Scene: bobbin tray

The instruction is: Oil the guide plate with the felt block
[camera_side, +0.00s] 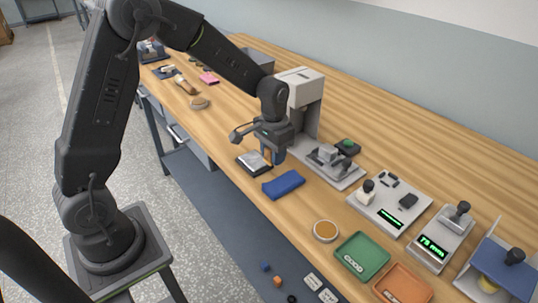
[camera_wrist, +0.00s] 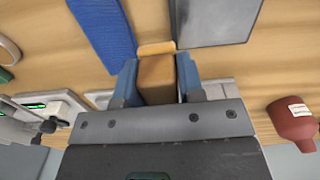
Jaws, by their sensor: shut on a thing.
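My gripper (camera_side: 274,157) is over the bench near its front edge, pointing down. In the wrist view its blue fingers (camera_wrist: 157,84) are shut on the felt block (camera_wrist: 157,76), a brown block with a paler orange-tan end. The guide plate (camera_side: 253,162) looks like a flat silver-grey plate with a dark border, just left of my gripper in the side view. In the wrist view the plate (camera_wrist: 213,20) is beside the block's pale end. I cannot tell whether the block touches the plate or hangs above it.
A folded blue cloth (camera_side: 283,184) lies close to my gripper. A grey press-like machine (camera_side: 303,100) stands right behind it. A round dish with amber contents (camera_side: 325,231), a green tray (camera_side: 361,258) and an orange tray (camera_side: 403,285) are toward the front right. A red bottle (camera_wrist: 292,122) shows in the wrist view.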

